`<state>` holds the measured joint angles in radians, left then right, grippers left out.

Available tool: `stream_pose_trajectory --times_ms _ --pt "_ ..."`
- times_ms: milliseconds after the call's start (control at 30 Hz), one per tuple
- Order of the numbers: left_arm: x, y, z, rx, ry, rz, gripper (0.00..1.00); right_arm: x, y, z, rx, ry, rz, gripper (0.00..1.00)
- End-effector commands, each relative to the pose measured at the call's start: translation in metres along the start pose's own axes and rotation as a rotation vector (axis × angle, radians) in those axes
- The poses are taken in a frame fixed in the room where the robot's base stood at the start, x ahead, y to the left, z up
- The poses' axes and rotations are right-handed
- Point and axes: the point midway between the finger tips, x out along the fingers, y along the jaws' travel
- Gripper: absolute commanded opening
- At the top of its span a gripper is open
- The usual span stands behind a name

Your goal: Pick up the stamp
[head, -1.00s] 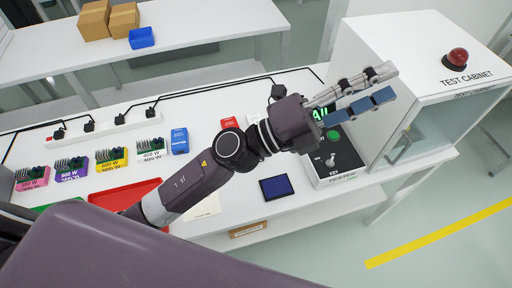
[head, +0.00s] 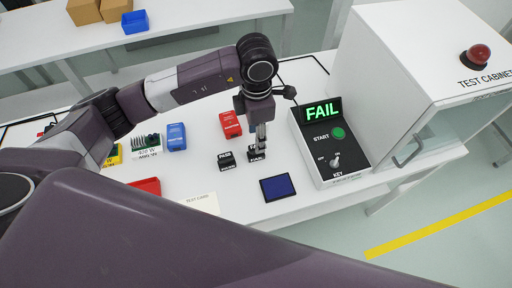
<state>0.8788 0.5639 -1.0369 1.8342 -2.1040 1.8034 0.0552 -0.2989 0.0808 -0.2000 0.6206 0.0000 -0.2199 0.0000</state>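Two small black stamps stand on the white table in the head view. One is labelled PASS (head: 227,161); the other is labelled FAIL (head: 257,157). My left gripper (head: 260,142) points straight down over the FAIL stamp, its fingers at the stamp's upper part and hiding some of it. The fingers show nearly edge-on, so I cannot tell whether they are closed on it. My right gripper is not in view.
A control box (head: 322,174) with a green FAIL display (head: 322,110) stands to the right, beside the test cabinet (head: 400,70). A dark blue pad (head: 276,188), red box (head: 230,124), blue box (head: 176,137) and test card (head: 200,202) lie around the stamps.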

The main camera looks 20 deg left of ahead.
Motion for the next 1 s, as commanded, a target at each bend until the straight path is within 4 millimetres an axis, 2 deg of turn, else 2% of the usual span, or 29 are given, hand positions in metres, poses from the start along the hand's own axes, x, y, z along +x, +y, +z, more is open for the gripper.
stream_pose_trajectory --times_ms 367,467,600,867,1000 --pt "0.038 -0.002 -0.004 -0.002 0.01 -0.001 0.41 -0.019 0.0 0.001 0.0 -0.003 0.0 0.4" --pt "0.053 -0.004 -0.005 -0.001 0.01 -0.002 0.41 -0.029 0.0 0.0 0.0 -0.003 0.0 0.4" --pt "0.072 -0.003 -0.004 0.0 0.007 0.0 0.41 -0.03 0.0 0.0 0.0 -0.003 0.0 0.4" --pt "0.077 -0.002 -0.004 0.001 0.005 0.002 0.41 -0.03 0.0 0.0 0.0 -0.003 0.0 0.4" --pt "0.077 -0.003 -0.004 0.0 0.005 0.002 0.27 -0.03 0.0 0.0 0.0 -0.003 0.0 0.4"
